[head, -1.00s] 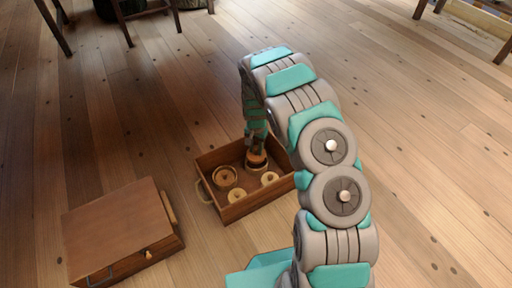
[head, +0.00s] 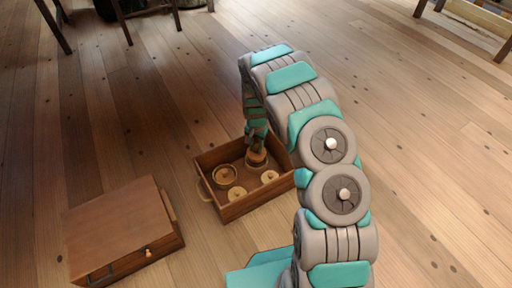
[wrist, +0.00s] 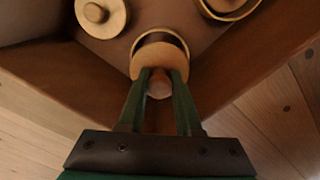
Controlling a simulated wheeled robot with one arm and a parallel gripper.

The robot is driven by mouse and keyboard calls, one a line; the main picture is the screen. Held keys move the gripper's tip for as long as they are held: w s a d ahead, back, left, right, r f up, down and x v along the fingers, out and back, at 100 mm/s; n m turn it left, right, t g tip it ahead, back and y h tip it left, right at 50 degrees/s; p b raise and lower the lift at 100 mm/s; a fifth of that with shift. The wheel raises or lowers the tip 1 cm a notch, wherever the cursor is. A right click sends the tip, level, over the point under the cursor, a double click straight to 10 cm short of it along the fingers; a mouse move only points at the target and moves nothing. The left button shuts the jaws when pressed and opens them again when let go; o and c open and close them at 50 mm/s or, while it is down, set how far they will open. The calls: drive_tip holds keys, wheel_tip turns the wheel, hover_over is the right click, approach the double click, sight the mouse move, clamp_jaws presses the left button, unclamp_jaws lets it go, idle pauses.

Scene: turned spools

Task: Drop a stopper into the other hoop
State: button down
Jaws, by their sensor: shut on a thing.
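My gripper (wrist: 159,82) is shut on the knob of a pale wooden stopper (wrist: 160,59), with a finger on each side. The held stopper is over a hoop (wrist: 161,37) near a corner of the open wooden drawer (head: 245,207). The disc covers part of this hoop, and I cannot tell whether it is inside the rim or just above it. Another hoop (head: 225,176), left in the head view, has a stopper within it. Two loose stoppers, one nearer the front (head: 237,194) and one to the right (head: 269,177), lie on the drawer floor.
The drawer walls stand close around my gripper. A closed wooden cabinet (head: 118,222) with a small knob lies on the plank floor to the left. Chair legs (head: 125,22) stand at the back. The floor right of my arm is clear.

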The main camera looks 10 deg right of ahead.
drive_tip(key=shift+f, duration=0.85)
idle(0.3)
drive_tip(key=shift+f+b, duration=0.3)
drive_tip(key=shift+f, duration=0.25)
idle(0.5)
drive_tip(key=shift+c, duration=0.6)
unclamp_jaws()
drive_tip(key=shift+r, duration=0.2)
idle(0.5)
drive_tip(key=shift+r, duration=0.35)
drive_tip(key=shift+r, duration=0.4)
